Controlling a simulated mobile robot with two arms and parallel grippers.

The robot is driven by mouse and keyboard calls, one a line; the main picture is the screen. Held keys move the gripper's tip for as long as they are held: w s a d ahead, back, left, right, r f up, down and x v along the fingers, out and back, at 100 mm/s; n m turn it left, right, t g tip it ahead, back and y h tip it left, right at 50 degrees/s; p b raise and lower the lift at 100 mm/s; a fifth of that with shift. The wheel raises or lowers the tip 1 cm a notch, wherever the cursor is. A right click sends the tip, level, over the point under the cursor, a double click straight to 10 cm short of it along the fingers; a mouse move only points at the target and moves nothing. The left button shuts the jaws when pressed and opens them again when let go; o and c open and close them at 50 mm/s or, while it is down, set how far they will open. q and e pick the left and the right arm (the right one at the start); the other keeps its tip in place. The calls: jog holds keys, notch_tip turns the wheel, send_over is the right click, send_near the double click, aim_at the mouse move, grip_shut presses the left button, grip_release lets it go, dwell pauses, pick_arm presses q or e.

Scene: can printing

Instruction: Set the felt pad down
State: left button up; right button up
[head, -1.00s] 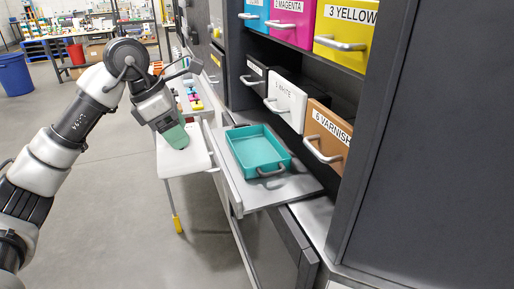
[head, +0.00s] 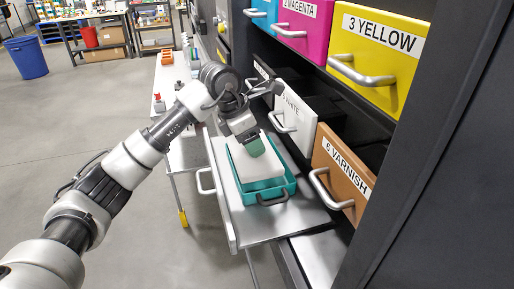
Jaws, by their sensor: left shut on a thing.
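I cannot tell whether the pad touches the tray floor. My right gripper is not in view.
Labelled drawers, including yellow (head: 378,50), white (head: 294,115) and brown varnish (head: 340,172), stand close on the right with protruding handles. A white cart (head: 185,158) with small items is at the left of the shelf. Open floor lies further left.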

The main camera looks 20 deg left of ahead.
pick_arm(q)
jog(key=shift+w+d+f, duration=0.4)
jog(key=shift+d+f, duration=0.05)
jog(key=shift+d, duration=0.05)
notch_tip(320, 180, down, 3)
jog(key=shift+s+f+p, duration=0.1)
jog(key=shift+p, duration=0.8)
jog(key=shift+f, duration=0.55)
jog(key=o, duration=1)
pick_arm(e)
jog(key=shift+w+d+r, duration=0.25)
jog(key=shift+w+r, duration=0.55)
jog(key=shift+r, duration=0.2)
